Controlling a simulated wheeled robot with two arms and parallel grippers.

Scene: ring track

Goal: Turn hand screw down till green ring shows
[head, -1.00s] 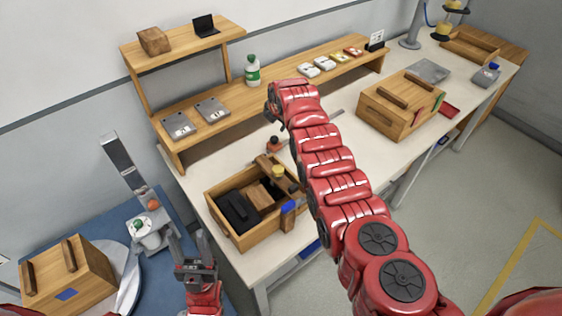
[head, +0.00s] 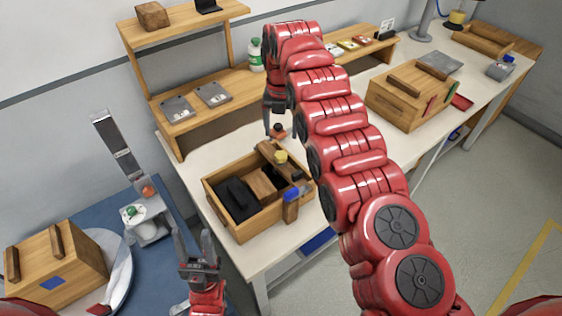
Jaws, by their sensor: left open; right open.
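A small dark knob with an orange-red part (head: 278,131), which looks like the hand screw, stands on the white table behind the open wooden box. No green ring can be made out on it. My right gripper (head: 277,119) points down just above this knob, open, with its fingers about the knob's top; whether they touch it I cannot tell. My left gripper (head: 195,246) is open and empty, fingers upward, in front of the table's left end, far from the knob.
The open wooden box (head: 246,231) with dark blocks stands close in front of the knob. A wooden shelf (head: 190,135) with grey plates and a green-capped bottle (head: 256,55) is behind. A lidded wooden box (head: 402,104) stands right. A grey device (head: 150,222) is at left.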

